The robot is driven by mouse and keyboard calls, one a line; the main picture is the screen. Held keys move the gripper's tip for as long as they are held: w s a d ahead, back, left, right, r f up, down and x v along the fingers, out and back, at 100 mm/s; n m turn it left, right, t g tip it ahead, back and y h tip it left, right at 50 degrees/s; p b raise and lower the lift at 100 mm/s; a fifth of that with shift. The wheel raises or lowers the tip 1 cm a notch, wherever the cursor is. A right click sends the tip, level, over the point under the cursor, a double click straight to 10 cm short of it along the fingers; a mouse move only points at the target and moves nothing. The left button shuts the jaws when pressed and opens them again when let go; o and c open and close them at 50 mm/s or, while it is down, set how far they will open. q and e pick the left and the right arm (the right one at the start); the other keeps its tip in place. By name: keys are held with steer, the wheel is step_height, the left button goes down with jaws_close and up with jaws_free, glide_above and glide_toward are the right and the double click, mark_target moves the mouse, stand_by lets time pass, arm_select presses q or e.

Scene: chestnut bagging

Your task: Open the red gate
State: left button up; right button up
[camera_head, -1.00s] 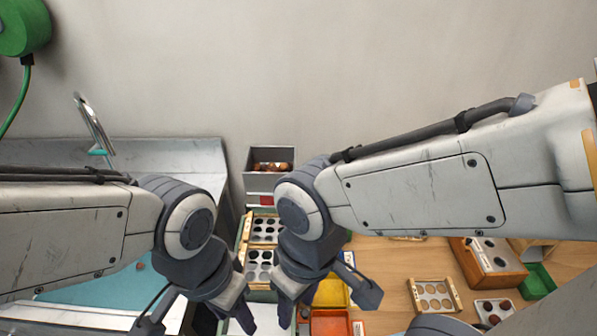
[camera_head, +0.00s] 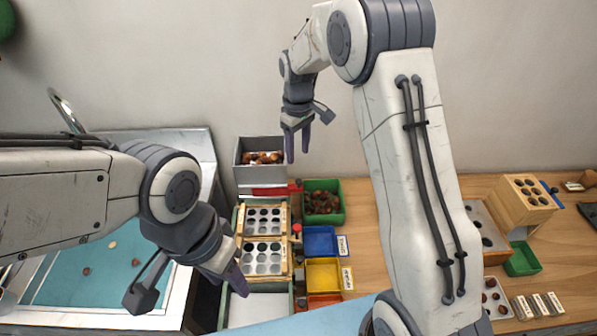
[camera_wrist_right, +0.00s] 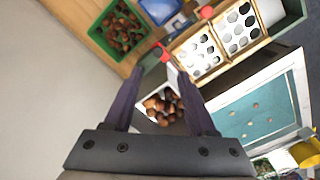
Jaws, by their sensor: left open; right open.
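The red gate (camera_head: 272,190) shows as a red strip at the front of a grey bin (camera_head: 240,172) holding chestnuts, by the back wall. In the right wrist view a red end (camera_wrist_right: 158,50) and a pale strip show beyond the fingertips, beside the bin's chestnuts. My right gripper (camera_head: 298,150) is open and empty, pointing down, above and slightly right of the bin. My left gripper (camera_head: 232,298) is open, low at the front, beside the tray rack and away from the gate.
Wooden trays with round holes (camera_head: 283,239) stand in front of the bin. A red knob (camera_head: 297,228) is at their right edge. A green bin (camera_head: 341,212) of chestnuts, a blue bin (camera_head: 320,255) and a yellow bin (camera_head: 307,273) stand to the right. A sink is at left.

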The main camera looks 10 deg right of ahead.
mark_target(299, 180)
step_height(299, 180, down, 10)
steer(key=p, duration=0.3)
steer(key=shift+w+d+r, duration=0.15)
steer(key=shift+r, duration=0.05)
steer(key=shift+f, duration=0.55)
jaws_close()
stand_by(0.9)
